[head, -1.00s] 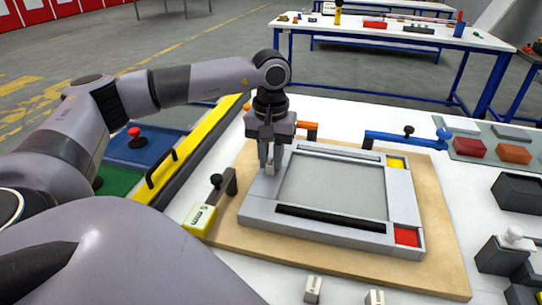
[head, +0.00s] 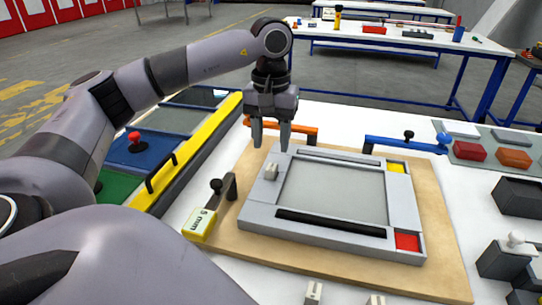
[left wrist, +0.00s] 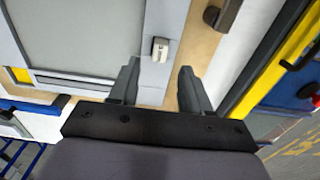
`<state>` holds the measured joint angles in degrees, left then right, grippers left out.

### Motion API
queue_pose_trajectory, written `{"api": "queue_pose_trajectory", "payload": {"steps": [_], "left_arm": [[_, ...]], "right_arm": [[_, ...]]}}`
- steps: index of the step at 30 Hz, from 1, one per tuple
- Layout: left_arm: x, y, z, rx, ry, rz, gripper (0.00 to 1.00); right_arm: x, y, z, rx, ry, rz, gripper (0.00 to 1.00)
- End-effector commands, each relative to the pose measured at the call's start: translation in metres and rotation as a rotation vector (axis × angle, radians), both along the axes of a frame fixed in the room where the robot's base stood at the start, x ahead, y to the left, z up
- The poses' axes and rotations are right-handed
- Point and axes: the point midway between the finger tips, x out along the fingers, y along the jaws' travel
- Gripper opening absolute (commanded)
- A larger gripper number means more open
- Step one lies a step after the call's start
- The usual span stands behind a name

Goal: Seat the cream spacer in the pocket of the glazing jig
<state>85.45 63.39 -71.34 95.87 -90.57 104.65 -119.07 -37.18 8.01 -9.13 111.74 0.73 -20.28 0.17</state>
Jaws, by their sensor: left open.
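The glazing jig (head: 402,195) is a grey rectangular frame on a wooden board, with a yellow patch and a red patch in its right corners. The small cream spacer (head: 271,171) stands on the left bar of the jig, near the far left corner. It also shows in the left wrist view (left wrist: 160,48). I cannot tell how deep it sits, and its pocket is hidden beneath it. My left gripper (head: 271,143) is open and empty above the spacer, apart from it. My right gripper is not in view.
Orange (head: 300,132) and blue (head: 400,142) clamp arms stand behind the jig; a dark clamp (head: 226,187) and a yellow 5 mm block (head: 200,224) stand left. Two small light blocks lie at the front edge. Dark bins (head: 500,258) are at right.

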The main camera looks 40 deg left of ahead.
Motion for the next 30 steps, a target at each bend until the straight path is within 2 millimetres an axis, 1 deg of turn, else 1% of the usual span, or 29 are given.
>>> {"api": "queue_pose_trajectory", "payload": {"steps": [1,3,6,10,15,30], "left_arm": [[0.001,0.000,0.012,-0.001,-0.004,0.000,0.48],[0.001,-0.001,0.026,0.000,-0.004,-0.001,0.48],[0.000,0.000,0.041,0.000,-0.001,0.000,0.48],[0.000,0.000,0.054,0.000,0.000,-0.001,0.48],[0.000,0.000,0.058,0.000,0.001,-0.001,0.48],[0.000,0.000,0.058,0.000,0.001,0.000,0.48]], "right_arm": [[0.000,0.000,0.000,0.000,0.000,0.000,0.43],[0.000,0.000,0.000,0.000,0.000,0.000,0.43],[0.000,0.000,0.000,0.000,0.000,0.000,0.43],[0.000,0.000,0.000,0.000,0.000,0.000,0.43],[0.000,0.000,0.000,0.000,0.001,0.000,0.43],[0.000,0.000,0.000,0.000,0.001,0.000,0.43]]}}
